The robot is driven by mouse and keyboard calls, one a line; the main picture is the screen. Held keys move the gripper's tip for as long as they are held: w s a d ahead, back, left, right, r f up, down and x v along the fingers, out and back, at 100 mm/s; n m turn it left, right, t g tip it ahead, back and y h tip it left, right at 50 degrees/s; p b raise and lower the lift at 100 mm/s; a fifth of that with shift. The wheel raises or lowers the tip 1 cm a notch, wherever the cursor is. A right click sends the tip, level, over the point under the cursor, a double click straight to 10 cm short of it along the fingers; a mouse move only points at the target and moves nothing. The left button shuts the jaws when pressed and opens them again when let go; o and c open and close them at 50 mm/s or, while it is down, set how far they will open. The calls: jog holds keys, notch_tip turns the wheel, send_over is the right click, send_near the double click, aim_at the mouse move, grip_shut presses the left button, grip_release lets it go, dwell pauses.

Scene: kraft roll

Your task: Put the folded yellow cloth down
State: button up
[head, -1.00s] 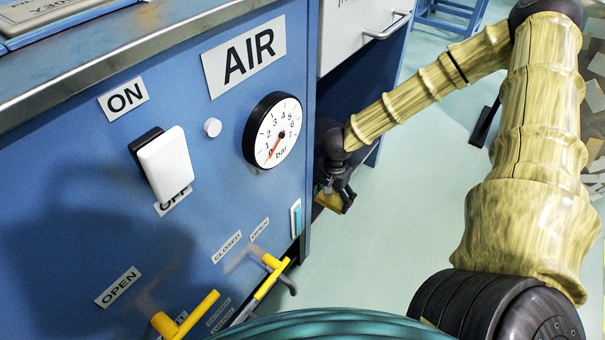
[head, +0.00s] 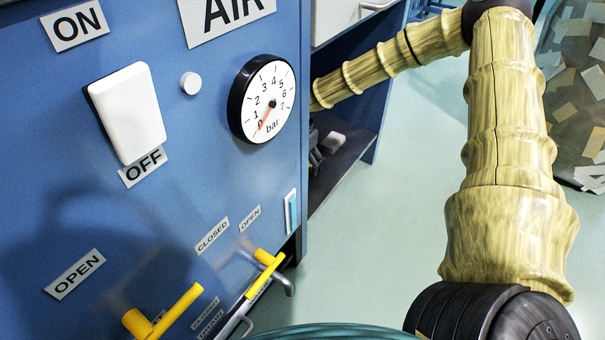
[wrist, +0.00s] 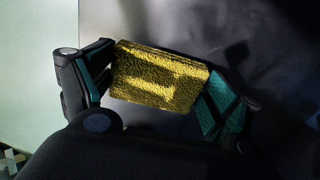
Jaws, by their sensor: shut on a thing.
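The folded yellow cloth (wrist: 155,72) is a thick, rough-textured block in the wrist view. My gripper (wrist: 160,88) is shut on it, with one teal-padded finger at each side. Behind the cloth is a dark grey surface; I cannot tell whether the cloth touches it. In the head view my forearm passes behind the edge of the blue panel into an open bay. Only a dark bit of my gripper (head: 315,157) shows there, and the cloth is hidden.
The open bay has a dark shelf (head: 345,158) with a small pale object (head: 333,142) on it. The blue panel (head: 215,160) carries a gauge (head: 267,100), a white switch (head: 130,112) and yellow-handled valves (head: 265,272).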

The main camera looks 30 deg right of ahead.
jog(key=shift+f+b, duration=1.6)
jog(key=shift+f, duration=0.2)
jog(key=shift+r, duration=0.1)
jog(key=o, duration=0.8)
jog(key=shift+c, duration=0.2)
jog(key=shift+r+p, duration=2.65)
jog(key=shift+r, duration=1.1)
